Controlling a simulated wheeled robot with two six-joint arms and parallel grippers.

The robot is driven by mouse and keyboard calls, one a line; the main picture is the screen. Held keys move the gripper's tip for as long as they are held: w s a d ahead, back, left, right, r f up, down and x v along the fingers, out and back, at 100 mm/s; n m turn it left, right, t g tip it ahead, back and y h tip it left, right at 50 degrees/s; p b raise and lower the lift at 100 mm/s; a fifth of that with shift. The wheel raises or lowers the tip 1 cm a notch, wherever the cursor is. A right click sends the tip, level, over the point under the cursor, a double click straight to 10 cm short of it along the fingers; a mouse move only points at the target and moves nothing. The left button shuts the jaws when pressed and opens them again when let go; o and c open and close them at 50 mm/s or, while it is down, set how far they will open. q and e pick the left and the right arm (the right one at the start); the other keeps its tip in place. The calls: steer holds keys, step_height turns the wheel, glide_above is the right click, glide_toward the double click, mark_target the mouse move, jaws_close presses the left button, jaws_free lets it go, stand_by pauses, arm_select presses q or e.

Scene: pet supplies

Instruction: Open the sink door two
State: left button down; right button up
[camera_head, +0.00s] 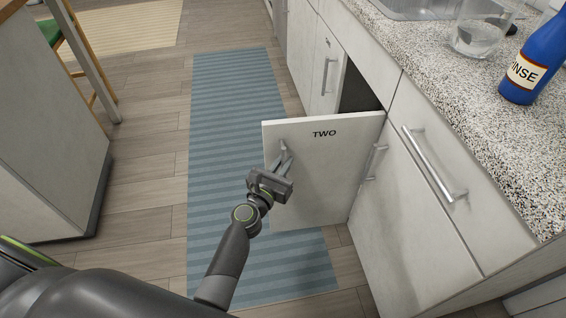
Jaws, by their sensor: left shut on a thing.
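The white cabinet door marked "TWO" (323,185) stands swung out from the sink cabinet, its face toward me. A dark opening (358,94) shows behind its top edge. My left gripper (283,160) is at the handle (282,146) near the door's left edge and is shut on it. The gripper's body hides part of the handle. My right gripper is not in view.
A speckled counter (440,70) holds a blue bottle (534,58), a glass bowl (482,28) and a sink (410,8). A neighbouring door (400,215) is closed. A blue striped rug (225,150) covers the floor. A grey island (45,150) stands left.

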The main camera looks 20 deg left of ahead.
arm_select(q)
steer(key=c, duration=1.6)
jaws_free()
steer(key=shift+o, duration=0.2)
